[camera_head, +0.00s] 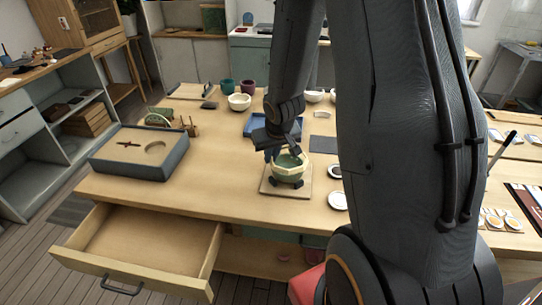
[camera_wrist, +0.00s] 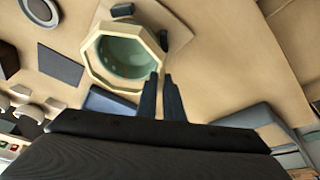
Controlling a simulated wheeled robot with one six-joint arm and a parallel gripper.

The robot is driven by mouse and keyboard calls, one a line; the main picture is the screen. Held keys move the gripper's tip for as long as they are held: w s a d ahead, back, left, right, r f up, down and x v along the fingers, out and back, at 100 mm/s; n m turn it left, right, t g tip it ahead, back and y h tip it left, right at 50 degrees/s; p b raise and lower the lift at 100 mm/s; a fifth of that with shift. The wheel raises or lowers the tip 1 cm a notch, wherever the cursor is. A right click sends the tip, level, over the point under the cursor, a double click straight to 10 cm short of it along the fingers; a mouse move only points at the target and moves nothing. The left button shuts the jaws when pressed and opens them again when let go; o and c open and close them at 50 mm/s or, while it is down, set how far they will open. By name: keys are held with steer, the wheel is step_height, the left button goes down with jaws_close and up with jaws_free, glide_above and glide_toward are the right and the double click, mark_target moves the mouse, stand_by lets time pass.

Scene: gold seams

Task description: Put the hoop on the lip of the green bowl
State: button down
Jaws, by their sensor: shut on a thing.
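The green bowl (camera_head: 290,161) stands on a square board on the bench in the head view; its green inside (camera_wrist: 124,57) shows in the wrist view. The hoop (camera_wrist: 92,57), a pale many-sided ring, lies around the bowl's mouth in the wrist view and looks level with the lip. Whether it touches all round cannot be told. My gripper (camera_wrist: 161,78) is at the hoop's near edge, its two dark fingers close together and shut on the hoop. In the head view my gripper (camera_head: 284,152) is over the bowl's back rim, partly hiding it.
Dark blocks (camera_wrist: 122,10) stand on the board (camera_head: 267,186) beside the bowl. A grey box tray (camera_head: 130,166) is at left, a blue tray (camera_head: 257,124) behind, small dishes (camera_head: 338,200) at right. An open drawer (camera_head: 150,240) juts out in front.

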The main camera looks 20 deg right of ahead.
steer(key=shift+f+b, duration=0.8)
steer(key=shift+f, duration=0.15)
stand_by(1.7)
steer(key=c, duration=1.3)
jaws_free()
steer(key=shift+c, duration=0.2)
steer(key=shift+r, duration=0.15)
steer(key=shift+r+p, duration=2.95)
steer(key=shift+p, duration=0.65)
